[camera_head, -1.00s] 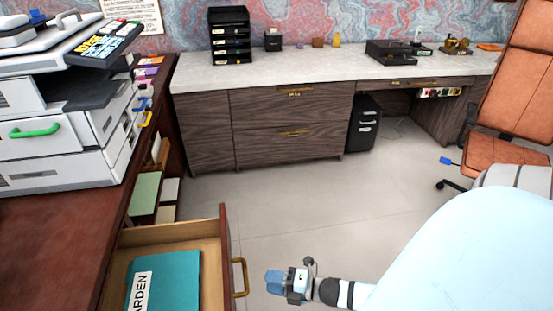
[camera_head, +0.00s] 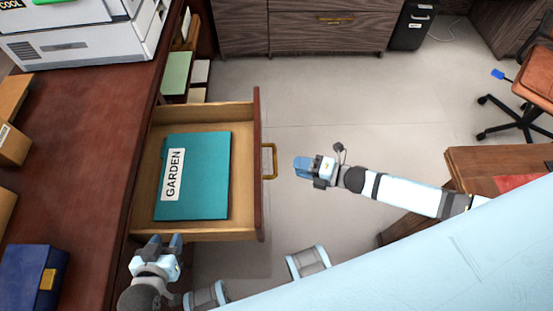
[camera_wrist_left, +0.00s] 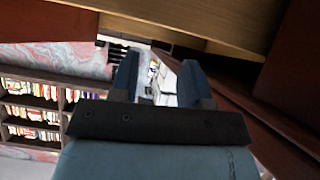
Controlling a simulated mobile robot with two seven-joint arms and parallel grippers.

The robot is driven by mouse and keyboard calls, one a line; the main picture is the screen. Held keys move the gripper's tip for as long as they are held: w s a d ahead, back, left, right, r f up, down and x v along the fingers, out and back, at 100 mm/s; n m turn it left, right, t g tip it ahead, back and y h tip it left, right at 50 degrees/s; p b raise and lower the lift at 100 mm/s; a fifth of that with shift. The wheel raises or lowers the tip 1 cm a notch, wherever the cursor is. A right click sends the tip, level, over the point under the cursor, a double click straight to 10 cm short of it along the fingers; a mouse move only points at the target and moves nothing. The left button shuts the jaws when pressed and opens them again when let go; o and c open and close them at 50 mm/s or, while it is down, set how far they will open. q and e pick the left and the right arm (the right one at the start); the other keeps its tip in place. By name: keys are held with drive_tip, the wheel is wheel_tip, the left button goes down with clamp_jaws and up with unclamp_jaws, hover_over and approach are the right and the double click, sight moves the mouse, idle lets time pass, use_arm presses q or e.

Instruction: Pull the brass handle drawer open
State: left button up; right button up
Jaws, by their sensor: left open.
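The drawer (camera_head: 258,207) stands pulled out from the dark red desk, with its brass handle (camera_head: 269,161) on the front panel. A teal folder labelled GARDEN (camera_head: 205,178) lies inside it. My left gripper (camera_head: 165,242) is at the drawer's near side wall, apart from the handle. In the left wrist view its two fingers (camera_wrist_left: 158,82) are spread with nothing between them, under wooden boards (camera_wrist_left: 230,22). My right gripper (camera_head: 302,167) is right of the handle, with a gap between them. Its fingers show side-on, so I cannot tell whether they are open.
The desk top (camera_head: 85,150) at left holds a blue box (camera_head: 28,277) and a white printer (camera_head: 85,40). A dark wood cabinet (camera_head: 335,35) stands at the back. An orange chair (camera_head: 535,90) and a reddish wooden piece (camera_head: 490,170) are at right. Floor beyond the drawer is clear.

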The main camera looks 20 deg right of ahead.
sight(275, 160)
drive_tip(key=x, duration=0.8)
drive_tip(key=shift+w+a, duration=0.15)
drive_tip(key=shift+a, duration=0.05)
clamp_jaws()
